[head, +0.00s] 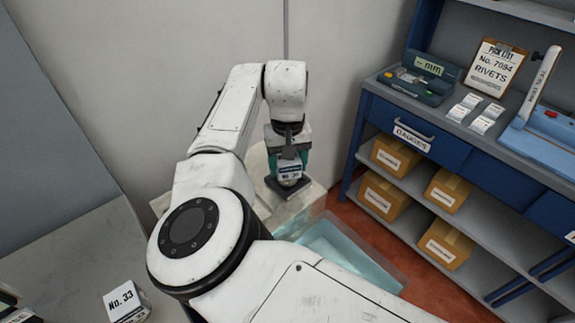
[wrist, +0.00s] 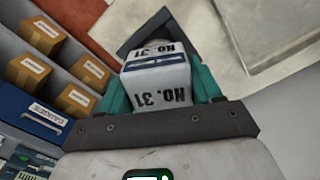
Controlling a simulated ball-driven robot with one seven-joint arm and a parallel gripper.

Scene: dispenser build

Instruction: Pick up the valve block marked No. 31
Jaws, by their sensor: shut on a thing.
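The valve block marked No. 31 (wrist: 158,72) is white with a blue stripe and shows its label upside down in the wrist view. It also shows in the head view (head: 290,172), below my arm's end. My gripper (wrist: 162,88) is shut on it, with one teal finger on each side. In the head view my gripper (head: 288,158) points down over a pale stand (head: 308,200). A dark grey plate (head: 289,188) shows just under the block; I cannot tell whether the block touches it. The fingers hide the block's sides.
Another block marked No. 33 (head: 125,302) sits on the grey worktop (head: 75,245) at lower left. A blue shelf unit (head: 455,160) with cardboard boxes stands at right. A light blue translucent surface (head: 335,250) lies beside the pale stand. A wall is close behind my arm.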

